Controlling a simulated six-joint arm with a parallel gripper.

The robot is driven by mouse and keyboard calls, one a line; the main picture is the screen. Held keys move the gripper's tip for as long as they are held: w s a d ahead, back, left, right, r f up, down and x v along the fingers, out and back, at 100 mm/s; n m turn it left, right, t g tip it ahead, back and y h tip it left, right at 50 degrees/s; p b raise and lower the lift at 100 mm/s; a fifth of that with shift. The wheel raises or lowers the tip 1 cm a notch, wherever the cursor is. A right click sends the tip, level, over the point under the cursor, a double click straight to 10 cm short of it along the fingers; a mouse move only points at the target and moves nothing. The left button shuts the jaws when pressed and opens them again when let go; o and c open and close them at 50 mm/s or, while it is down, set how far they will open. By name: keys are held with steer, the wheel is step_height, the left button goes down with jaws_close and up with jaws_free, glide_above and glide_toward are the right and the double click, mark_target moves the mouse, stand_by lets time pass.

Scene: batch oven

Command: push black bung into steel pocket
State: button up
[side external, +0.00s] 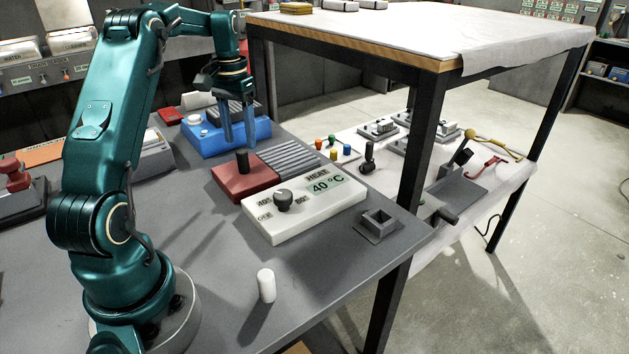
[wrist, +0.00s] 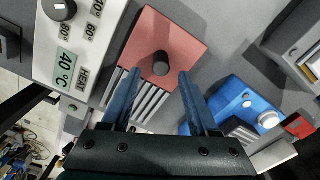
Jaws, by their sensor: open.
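The black bung (side external: 242,163) stands upright on a red block (side external: 232,186). In the wrist view the bung (wrist: 160,65) shows end-on on the red block (wrist: 185,35). My gripper (side external: 239,145) is open, with its blue fingers pointing down just above the bung. In the wrist view the bung appears just beyond the gap between the fingertips (wrist: 160,74), with nothing held. The steel pocket (side external: 362,231) is a grey square socket on a flat base near the bench's right edge, and its opening looks empty.
A white heat panel (side external: 320,212) with a knob and a 40 °C display lies between the red block and the pocket. A ribbed grey plate (side external: 290,160) and a blue box (side external: 200,146) are behind the block. A white cylinder (side external: 266,286) stands in front on clear bench.

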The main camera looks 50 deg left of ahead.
steer(key=s+d+r+m+t, duration=0.1)
steer(key=s+d+r, duration=0.1)
steer(key=d, duration=0.5)
steer(key=s+d+r+m+t, duration=0.1)
steer(key=s+d+r, duration=0.1)
steer(key=d, duration=0.6)
steer(key=s+d+r+m+t, duration=0.2)
steer(key=d+r, duration=0.2)
steer(key=d, duration=0.4)
steer(key=shift+s+r+y, duration=0.2)
steer(key=shift+s+y, duration=0.05)
steer(key=shift+y, duration=0.15)
steer(key=shift+o, duration=0.6)
steer(key=s+d+f+m+t, duration=0.1)
steer(key=s+d+f, duration=0.1)
steer(key=s+d, duration=0.2)
steer(key=shift+s+d+f+t+h, duration=0.2)
steer(key=shift+s+f+t+h, duration=0.15)
steer(key=shift+s, duration=0.35)
